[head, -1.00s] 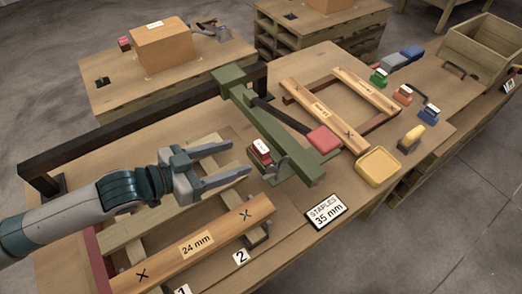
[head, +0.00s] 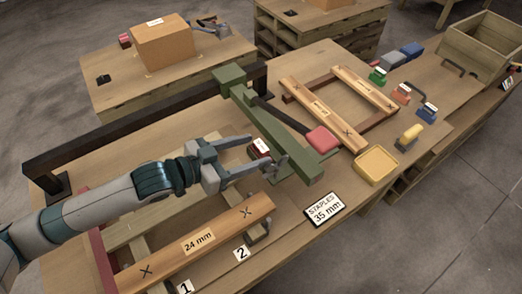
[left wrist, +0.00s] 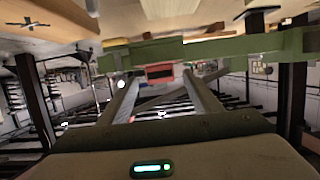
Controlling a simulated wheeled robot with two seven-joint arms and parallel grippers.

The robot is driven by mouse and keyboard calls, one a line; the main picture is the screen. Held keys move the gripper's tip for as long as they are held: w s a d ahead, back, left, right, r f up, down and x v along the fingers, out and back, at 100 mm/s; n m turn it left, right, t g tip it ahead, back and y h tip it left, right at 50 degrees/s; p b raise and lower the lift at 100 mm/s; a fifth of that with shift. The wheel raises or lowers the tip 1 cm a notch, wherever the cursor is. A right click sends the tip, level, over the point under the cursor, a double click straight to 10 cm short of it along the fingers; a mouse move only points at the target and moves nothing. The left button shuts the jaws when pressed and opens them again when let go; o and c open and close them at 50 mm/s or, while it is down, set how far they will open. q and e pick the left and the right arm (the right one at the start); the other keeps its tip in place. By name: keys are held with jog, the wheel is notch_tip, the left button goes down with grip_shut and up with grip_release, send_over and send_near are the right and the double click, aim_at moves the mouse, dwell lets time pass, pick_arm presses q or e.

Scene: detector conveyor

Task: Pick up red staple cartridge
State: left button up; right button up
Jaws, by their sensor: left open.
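The red staple cartridge (head: 261,146) has a pale label on top and sits beside the green stapler arm (head: 250,112). It also shows in the left wrist view (left wrist: 160,71), just beyond the fingers and in front of a green bar. My left gripper (head: 265,153) comes in from the left and is open. Its two fingers reach to either side of the cartridge, and the lower finger hides part of it. I cannot tell whether either finger touches it. My right gripper is not in view.
The green arm carries a lever with a red pad (head: 322,138). A wooden bar marked 24 mm (head: 200,240) lies in front. A yellow tray (head: 376,166) and green, orange and blue cartridges (head: 428,110) stand to the right. A wooden crate (head: 478,48) is at the far right.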

aim_at(257, 148)
pick_arm(q)
jog(key=p+x, duration=0.1)
jog(key=x, duration=0.2)
jog(key=shift+w+d+r, duration=0.1)
jog(key=shift+w+r, duration=0.05)
jog(key=shift+w+d, duration=0.1)
jog(key=shift+d, duration=0.05)
jog(key=shift+f, duration=0.2)
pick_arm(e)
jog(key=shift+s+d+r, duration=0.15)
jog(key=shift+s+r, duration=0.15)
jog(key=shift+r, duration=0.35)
pick_arm(q)
jog(key=shift+c, duration=0.4)
jog(key=c, duration=1.1)
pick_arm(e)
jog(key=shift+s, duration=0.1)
pick_arm(q)
jog(key=shift+r, duration=0.1)
